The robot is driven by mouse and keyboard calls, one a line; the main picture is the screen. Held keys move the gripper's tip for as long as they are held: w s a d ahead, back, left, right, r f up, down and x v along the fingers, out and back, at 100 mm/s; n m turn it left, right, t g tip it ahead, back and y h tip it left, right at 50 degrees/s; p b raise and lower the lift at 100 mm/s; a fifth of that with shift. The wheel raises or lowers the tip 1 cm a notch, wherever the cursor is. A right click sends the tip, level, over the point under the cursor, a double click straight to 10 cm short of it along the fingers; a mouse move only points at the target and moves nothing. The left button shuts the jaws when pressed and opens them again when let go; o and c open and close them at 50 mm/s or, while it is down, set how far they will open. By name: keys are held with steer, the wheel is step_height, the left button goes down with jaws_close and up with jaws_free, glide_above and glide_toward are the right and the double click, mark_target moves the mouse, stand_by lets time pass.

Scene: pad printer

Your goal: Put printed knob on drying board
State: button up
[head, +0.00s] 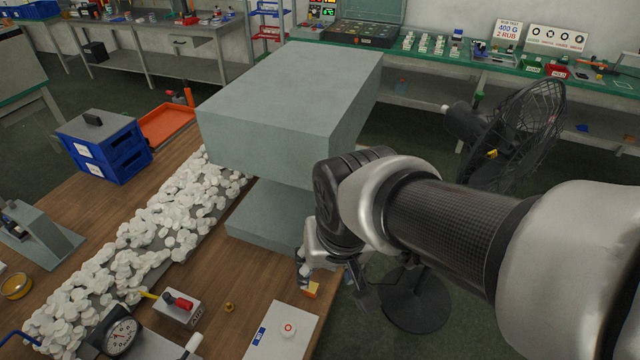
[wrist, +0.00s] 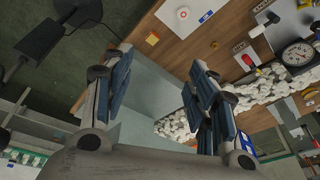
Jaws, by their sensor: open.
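A small white round knob with a red mark (head: 288,328) rests on a flat white board with a blue label (head: 265,346), at the table's front edge. In the wrist view the knob (wrist: 183,13) and the board (wrist: 190,28) are at the top, beyond my fingertips. I cannot tell whether this is the drying board. My gripper (head: 332,280) is beside the grey machine's right side, behind the board, partly hidden by my arm. In the wrist view my gripper (wrist: 160,62) is open, with no object held between its fingers.
The large grey block-shaped machine (head: 290,100) stands close to my arm. An orange-yellow block (head: 312,290) and a small brass piece (head: 229,307) lie near the board. Many white discs (head: 160,230) cover a long strip at left. A dial gauge (head: 121,337) and black fan (head: 520,125) flank the area.

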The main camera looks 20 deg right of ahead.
steer(key=s+d+r+n+t, duration=0.1)
steer(key=s+d+r, duration=0.1)
steer(key=s+r, duration=0.2)
steer(key=s, duration=0.3)
steer(key=shift+s+d+r+n, duration=0.25)
steer(key=shift+d+r+n, duration=0.15)
stand_by(0.7)
